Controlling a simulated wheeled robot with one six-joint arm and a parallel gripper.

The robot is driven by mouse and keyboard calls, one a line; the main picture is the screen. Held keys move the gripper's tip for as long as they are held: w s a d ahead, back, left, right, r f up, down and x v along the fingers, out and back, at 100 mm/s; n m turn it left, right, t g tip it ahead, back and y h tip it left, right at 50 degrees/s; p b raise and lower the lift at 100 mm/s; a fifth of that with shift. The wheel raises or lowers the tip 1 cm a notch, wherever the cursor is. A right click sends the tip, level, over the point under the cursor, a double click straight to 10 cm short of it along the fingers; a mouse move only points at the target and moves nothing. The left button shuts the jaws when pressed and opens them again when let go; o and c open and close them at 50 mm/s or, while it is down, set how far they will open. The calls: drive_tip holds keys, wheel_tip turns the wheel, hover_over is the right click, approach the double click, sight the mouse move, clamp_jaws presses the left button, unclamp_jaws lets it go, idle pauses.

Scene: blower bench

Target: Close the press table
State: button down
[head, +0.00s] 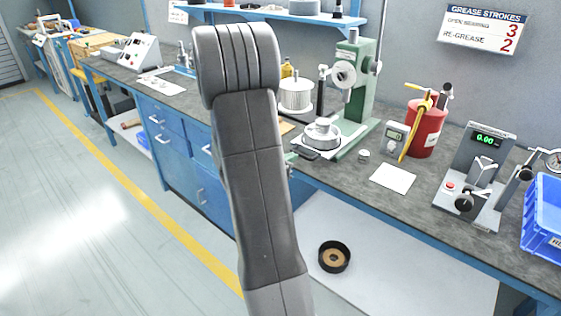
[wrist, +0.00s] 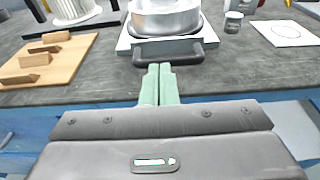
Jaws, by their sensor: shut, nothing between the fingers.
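The green press (head: 357,90) stands on the bench. Its pale sliding press table (head: 338,140) sticks out in front of the press column towards the bench's front edge. A round silver metal part (head: 322,132) sits on the table, and it also shows in the wrist view (wrist: 165,20). A dark handle (wrist: 180,54) runs along the table's front edge. My gripper (wrist: 159,72) is shut and empty, its pale green fingertips in line with the handle at its near side. I cannot tell whether they touch it. In the head view my arm hides most of the gripper.
A wooden board with blocks (wrist: 50,62) lies left of the press table. A small metal cup (head: 363,156) and white paper (head: 393,178) lie to the right. A red canister (head: 425,128) and a gauge stand (head: 475,175) are further right.

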sight(318, 137)
drive_tip(key=shift+w+d, duration=0.2)
drive_tip(key=shift+w, duration=0.1)
drive_tip(key=b+x, duration=0.2)
drive_tip(key=x, duration=0.2)
drive_tip(key=r+b+x, duration=0.1)
drive_tip(key=b+x, duration=0.1)
drive_tip(key=x, duration=0.3)
drive_tip(key=r+b+x, duration=0.1)
drive_tip(key=b+x, duration=0.1)
drive_tip(key=x, duration=0.3)
drive_tip(key=shift+w+d+r, duration=0.1)
drive_tip(key=shift+d+r, duration=0.05)
drive_tip(key=shift+r, duration=0.05)
drive_tip(key=shift+w+r, duration=0.1)
drive_tip(key=shift+r, duration=0.25)
